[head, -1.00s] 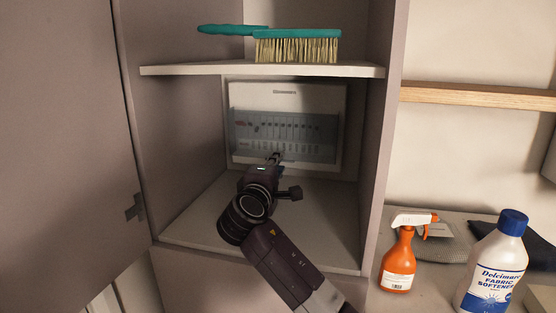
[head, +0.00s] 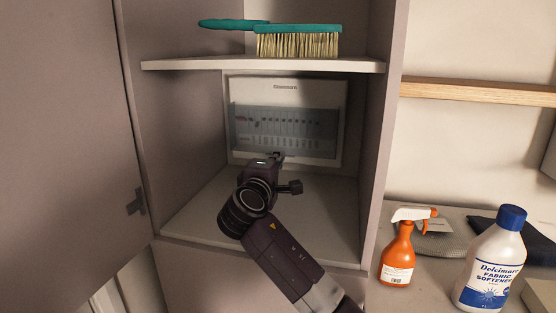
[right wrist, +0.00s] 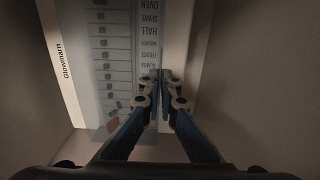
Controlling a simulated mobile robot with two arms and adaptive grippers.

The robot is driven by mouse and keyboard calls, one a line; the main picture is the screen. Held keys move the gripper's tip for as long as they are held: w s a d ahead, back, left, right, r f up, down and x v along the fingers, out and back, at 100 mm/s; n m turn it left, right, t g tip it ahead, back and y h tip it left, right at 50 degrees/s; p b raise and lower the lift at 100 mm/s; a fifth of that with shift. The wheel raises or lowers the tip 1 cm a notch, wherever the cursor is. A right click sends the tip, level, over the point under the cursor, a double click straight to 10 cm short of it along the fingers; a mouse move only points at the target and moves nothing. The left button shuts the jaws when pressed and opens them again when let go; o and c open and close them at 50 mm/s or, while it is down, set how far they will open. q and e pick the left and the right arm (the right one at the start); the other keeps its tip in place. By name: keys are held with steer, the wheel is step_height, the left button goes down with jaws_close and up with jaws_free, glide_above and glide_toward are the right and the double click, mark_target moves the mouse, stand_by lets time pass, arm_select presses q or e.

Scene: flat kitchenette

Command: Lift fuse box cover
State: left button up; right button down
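The fuse box (head: 290,88) is a pale panel on the back wall of the open cupboard. Its translucent grey cover (head: 300,118) hangs down over the row of switches. My right gripper (head: 277,157) is at the cover's lower edge, near the middle. In the right wrist view the two blue-padded fingers (right wrist: 161,82) are almost together, one on each side of the cover's bottom edge. The cover (right wrist: 120,60) and the circuit labels also show there. The exact contact at the fingertips is hard to see. My left gripper is not in view.
A shelf (head: 200,66) above the fuse box holds a teal brush (head: 298,43). The cupboard door (head: 65,150) stands open at the left. An orange spray bottle (head: 397,255) and a fabric softener bottle (head: 492,262) stand on the counter at the right. The cupboard floor is clear.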

steer(key=s+a+r, duration=0.2)
steer(key=s+r, duration=0.5)
steer(key=r, duration=0.1)
stand_by(0.5)
steer(key=c, duration=2.2)
jaws_free()
steer(key=shift+w+d, duration=0.1)
steer(key=shift+w, duration=0.05)
steer(key=shift+w+f, duration=0.2)
steer(key=shift+w, duration=0.2)
steer(key=shift+s+r, duration=0.1)
steer(key=shift+s, duration=0.1)
